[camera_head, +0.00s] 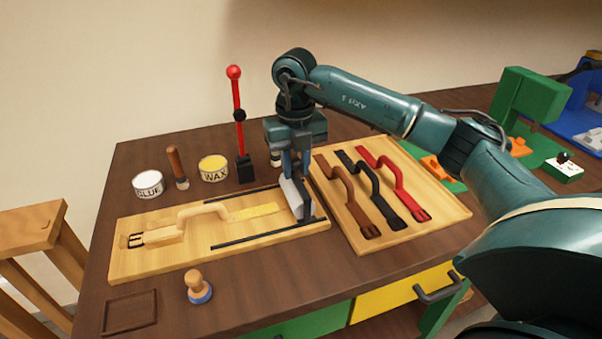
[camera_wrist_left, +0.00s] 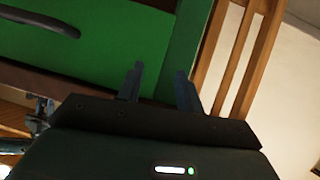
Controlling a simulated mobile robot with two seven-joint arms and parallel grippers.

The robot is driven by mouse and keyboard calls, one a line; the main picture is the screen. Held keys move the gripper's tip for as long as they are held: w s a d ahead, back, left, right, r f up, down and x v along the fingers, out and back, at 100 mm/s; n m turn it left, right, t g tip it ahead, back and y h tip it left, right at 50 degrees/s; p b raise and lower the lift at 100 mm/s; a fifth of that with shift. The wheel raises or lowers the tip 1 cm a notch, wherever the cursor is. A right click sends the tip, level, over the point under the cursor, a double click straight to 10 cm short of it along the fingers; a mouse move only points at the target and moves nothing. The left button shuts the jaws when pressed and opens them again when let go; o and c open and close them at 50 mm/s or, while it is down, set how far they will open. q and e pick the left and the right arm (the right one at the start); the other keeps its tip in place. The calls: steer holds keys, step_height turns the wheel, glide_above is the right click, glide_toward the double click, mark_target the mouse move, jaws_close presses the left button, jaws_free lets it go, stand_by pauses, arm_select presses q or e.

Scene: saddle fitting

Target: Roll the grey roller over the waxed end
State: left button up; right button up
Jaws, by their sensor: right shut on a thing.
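A pale tan strap (camera_head: 165,235) lies on a light wooden board (camera_head: 120,268), with a buckle at its left end and a raised loop in its middle. Its right end is the yellow waxed end (camera_head: 254,212), between two dark rails. My right gripper (camera_head: 294,176) points down and is shut on the grey roller (camera_head: 296,198). The roller is at the board's right end, just right of the yellow patch. I cannot tell whether it touches the board. My left gripper (camera_wrist_left: 161,84) shows in the left wrist view, open and empty, near a green drawer front (camera_wrist_left: 80,50).
A glue tub (camera_head: 148,184), wax tub (camera_head: 213,169), brush (camera_head: 177,166) and red-knobbed lever (camera_head: 238,115) stand behind the board. A second board (camera_head: 430,222) with brown, black and red straps lies right. A wooden stamp (camera_head: 198,287) and dark tray (camera_head: 130,323) are in front.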

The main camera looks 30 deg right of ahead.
steer(key=shift+w+a, duration=0.15)
steer(key=shift+a, duration=0.4)
steer(key=shift+w+a+p, duration=0.25)
steer(key=shift+w+a, duration=0.25)
steer(key=shift+a, duration=1.75)
steer(key=shift+w+a+p, duration=0.25)
steer(key=shift+w+a, duration=0.25)
steer(key=shift+a, duration=1.7)
steer(key=shift+w+a+p, duration=0.25)
steer(key=shift+w+a, duration=0.25)
steer(key=shift+a, duration=1.75)
steer(key=shift+o, duration=0.4)
steer(key=shift+a, duration=0.15)
steer(key=o, duration=0.6)
steer(key=shift+a, duration=0.15)
steer(key=shift+o, duration=0.2)
